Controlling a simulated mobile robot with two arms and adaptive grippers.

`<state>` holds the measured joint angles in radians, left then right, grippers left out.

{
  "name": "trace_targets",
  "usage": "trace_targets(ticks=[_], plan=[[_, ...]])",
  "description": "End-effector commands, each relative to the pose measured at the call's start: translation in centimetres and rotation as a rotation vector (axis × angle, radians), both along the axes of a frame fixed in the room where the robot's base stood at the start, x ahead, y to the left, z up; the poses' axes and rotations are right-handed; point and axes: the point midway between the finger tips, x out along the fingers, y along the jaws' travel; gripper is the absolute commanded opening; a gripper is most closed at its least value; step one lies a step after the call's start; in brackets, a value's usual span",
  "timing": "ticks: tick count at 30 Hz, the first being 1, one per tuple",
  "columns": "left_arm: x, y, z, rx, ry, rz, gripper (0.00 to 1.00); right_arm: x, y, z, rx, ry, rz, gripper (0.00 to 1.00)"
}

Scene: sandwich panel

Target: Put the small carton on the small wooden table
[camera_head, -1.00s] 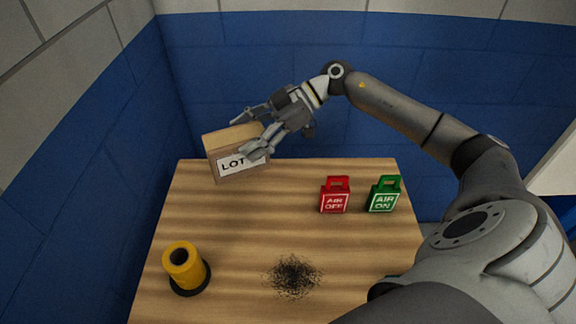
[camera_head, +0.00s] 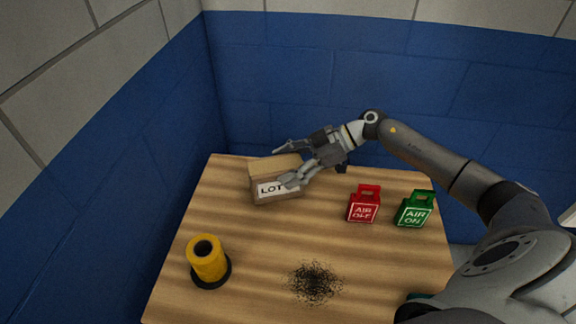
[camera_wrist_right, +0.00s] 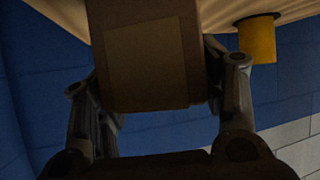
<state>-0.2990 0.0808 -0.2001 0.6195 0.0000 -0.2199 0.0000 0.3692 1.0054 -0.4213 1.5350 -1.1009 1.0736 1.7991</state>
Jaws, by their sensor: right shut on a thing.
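The small carton (camera_head: 263,190) is a brown box with a white label reading "LOT". It is at the back left of the wooden table (camera_head: 240,228), upright, at or just above the top; I cannot tell whether it touches. My right gripper (camera_head: 287,165) is shut on the carton from its right side, with a finger across the front. In the right wrist view the carton (camera_wrist_right: 146,55) sits between the two fingers. My left gripper is not in view.
A red "AIR OFF" block (camera_head: 364,205) and a green "AIR ON" block (camera_head: 414,210) stand right of the carton. A yellow cylinder on a black base (camera_head: 208,260) stands front left. A dark speckled patch (camera_head: 314,283) lies near the front. Blue walls close off the back and left.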

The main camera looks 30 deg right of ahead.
Motion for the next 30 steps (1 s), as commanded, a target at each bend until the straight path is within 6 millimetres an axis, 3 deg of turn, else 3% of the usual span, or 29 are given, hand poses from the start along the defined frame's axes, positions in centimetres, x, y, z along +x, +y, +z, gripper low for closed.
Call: trace_targets(ticks=[5,6,11,23,30], plan=[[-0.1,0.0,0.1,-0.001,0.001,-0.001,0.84,0.0,0.0,-0.1,0.002,-0.001,0.000,0.09],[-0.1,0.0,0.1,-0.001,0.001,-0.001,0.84,0.0,0.0,-0.2,0.000,0.000,0.001,0.64],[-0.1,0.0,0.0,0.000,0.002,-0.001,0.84,0.0,0.0,-0.2,0.000,0.000,0.001,0.84],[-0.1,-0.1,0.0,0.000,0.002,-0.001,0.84,0.0,0.0,0.1,0.000,-0.001,0.000,0.86],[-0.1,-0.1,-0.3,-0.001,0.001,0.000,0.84,-1.2,-3.2,1.7,-0.004,0.001,-0.002,0.86]])
